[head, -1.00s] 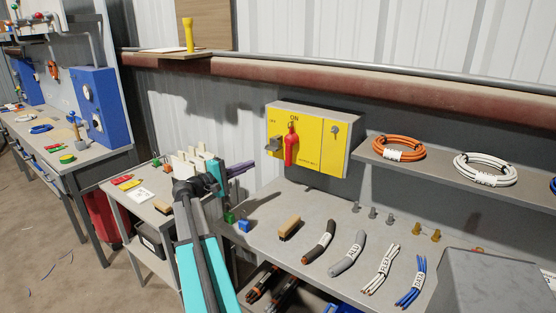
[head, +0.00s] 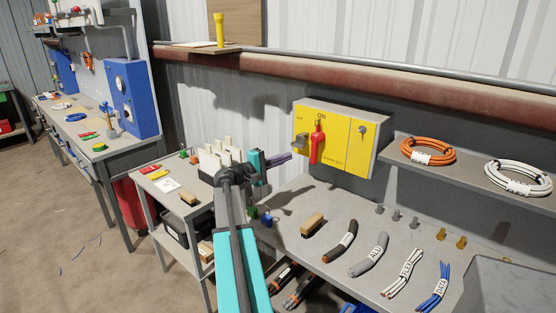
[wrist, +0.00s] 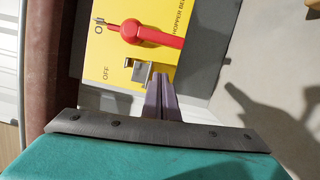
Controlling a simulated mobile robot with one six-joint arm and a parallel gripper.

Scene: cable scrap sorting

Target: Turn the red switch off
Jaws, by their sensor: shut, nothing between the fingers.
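The red switch (head: 317,147) is a lever on a yellow panel (head: 349,150) on the front of a grey wall box. Its handle hangs down, with the "ON" mark above its pivot and "OFF" to the left. In the wrist view the red handle (wrist: 150,35) lies sideways, pointing away from "ON". A metal latch piece (head: 301,143) sits left of the handle; it also shows in the wrist view (wrist: 140,71). My gripper (head: 288,157) is left of the box; its purple fingers (wrist: 161,78) are shut and empty, apart from the red handle.
The grey bench (head: 340,211) below holds a wooden block (head: 313,224) and several labelled cable pieces. A shelf at right carries an orange coil (head: 428,152) and a white coil (head: 517,177). A red-brown pipe (head: 290,72) runs above the box.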

